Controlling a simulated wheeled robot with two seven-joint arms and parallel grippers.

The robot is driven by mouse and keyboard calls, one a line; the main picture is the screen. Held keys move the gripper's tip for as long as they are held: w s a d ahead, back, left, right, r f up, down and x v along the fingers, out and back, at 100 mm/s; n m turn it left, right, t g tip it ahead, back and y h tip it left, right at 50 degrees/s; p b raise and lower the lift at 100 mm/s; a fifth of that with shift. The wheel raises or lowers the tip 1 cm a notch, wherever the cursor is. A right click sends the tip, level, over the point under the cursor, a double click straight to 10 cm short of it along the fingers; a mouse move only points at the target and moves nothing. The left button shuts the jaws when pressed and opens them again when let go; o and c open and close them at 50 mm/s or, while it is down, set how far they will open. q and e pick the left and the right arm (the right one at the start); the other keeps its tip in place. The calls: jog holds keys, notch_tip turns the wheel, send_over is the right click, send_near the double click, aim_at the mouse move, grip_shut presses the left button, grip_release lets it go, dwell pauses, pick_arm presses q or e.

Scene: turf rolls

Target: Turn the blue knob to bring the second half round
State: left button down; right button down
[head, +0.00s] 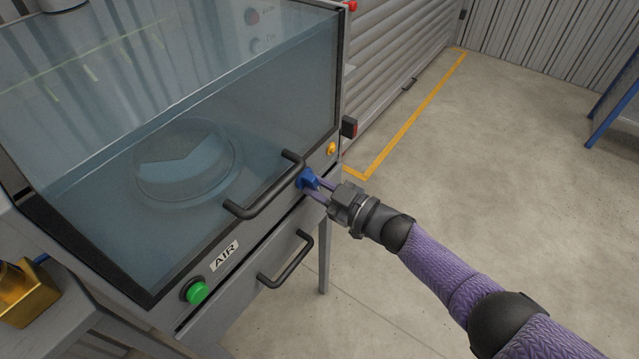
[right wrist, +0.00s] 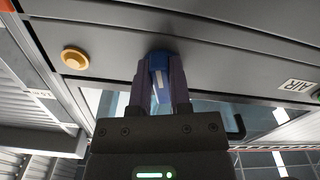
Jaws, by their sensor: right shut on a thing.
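The blue knob (head: 308,180) sits on the front panel of a glass-fronted cabinet, just right of the door's black handle. My right gripper (head: 318,188) is shut on the knob, its fingers on either side of it. In the right wrist view the knob (right wrist: 160,66) shows between the two fingertips (right wrist: 162,88), with a pale mark on its face. Behind the glass, a round turntable (head: 186,165) carries a pale piece on it, seen dimly. My left gripper is not in view.
The closed glass door has a black bar handle (head: 262,190). A drawer handle (head: 288,262) lies below. A green button (head: 196,292) beside the AIR label and a yellow button (head: 331,149) are on the panel. A gold block (head: 24,292) stands left.

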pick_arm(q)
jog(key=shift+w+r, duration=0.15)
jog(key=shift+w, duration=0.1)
pick_arm(e)
jog(key=shift+s+a+f+m, duration=0.1)
jog(key=shift+s+m, duration=0.05)
jog(key=shift+m, duration=1.55)
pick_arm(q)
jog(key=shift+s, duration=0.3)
pick_arm(e)
jog(key=c, duration=0.6)
grip_release()
jog(key=shift+o, duration=0.2)
jog(key=shift+s+p, duration=0.1)
jog(key=shift+p, duration=0.2)
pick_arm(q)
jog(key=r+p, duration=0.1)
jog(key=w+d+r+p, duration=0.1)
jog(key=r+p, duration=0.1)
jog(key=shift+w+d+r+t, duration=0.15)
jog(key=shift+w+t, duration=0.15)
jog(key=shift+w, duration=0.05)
pick_arm(e)
jog(key=v, duration=0.9)
jog(key=shift+s+d, duration=0.2)
jog(key=shift+d, duration=0.15)
